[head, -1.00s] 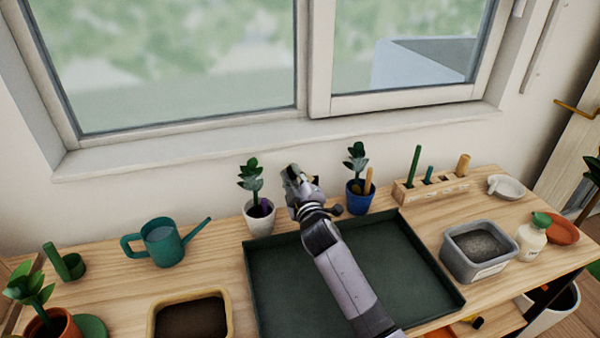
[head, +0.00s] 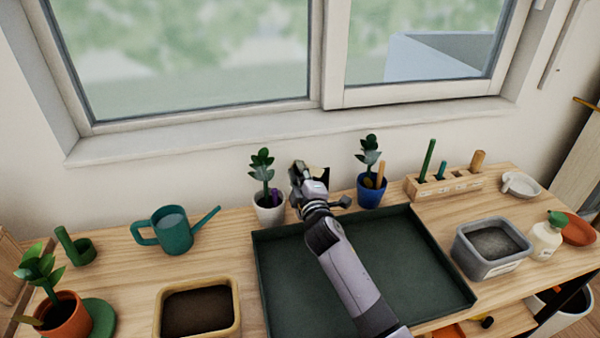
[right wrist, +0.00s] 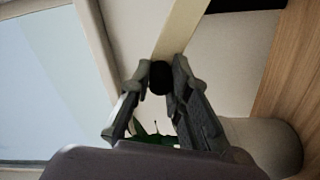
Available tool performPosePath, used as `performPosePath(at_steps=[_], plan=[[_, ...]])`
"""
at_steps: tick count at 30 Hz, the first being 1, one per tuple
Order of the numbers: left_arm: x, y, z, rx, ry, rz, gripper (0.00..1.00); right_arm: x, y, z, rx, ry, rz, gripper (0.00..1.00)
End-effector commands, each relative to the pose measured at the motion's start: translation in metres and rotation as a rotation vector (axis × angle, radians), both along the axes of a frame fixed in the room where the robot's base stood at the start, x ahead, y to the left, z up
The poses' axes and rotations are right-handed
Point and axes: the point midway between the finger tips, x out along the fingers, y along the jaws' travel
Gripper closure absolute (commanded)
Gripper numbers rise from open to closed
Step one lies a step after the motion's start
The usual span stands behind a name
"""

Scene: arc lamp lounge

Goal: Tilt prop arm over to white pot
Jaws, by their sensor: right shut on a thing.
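The white pot (head: 269,212) stands upright behind the tray's back left corner, with a leafy plant and a purple marker in it. My right gripper (head: 312,176) is just right of this pot, between it and the blue pot (head: 371,196). In the right wrist view, my right gripper (right wrist: 160,77) is shut on the black knob at the end of the pale prop arm (right wrist: 182,32). A small pale part of the prop arm (head: 321,171) shows beside the gripper in the head view; its base is hidden. My left gripper is not in view.
The dark green tray (head: 279,284) lies under my right forearm. A teal watering can (head: 172,233) stands left. A wooden tool block (head: 440,187) and a grey tub (head: 490,262) stand right. The window wall is close behind the pots.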

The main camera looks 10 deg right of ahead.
Motion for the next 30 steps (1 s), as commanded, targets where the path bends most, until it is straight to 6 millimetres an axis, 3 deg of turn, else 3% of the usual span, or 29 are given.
performPosePath(at_steps=[1,2,10,22,30], plan=[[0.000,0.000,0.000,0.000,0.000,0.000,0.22,-0.001,0.001,-0.003,-0.003,0.005,0.001,1.00],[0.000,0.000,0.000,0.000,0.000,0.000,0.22,-0.001,0.001,-0.003,-0.003,0.005,0.001,0.81],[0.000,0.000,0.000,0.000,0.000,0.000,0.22,0.000,0.001,-0.002,-0.001,0.003,0.000,0.63],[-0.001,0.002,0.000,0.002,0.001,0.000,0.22,-0.005,0.000,-0.001,0.000,0.002,0.001,0.62],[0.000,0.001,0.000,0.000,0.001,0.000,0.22,-0.046,0.000,-0.002,0.001,0.003,0.000,0.62]])
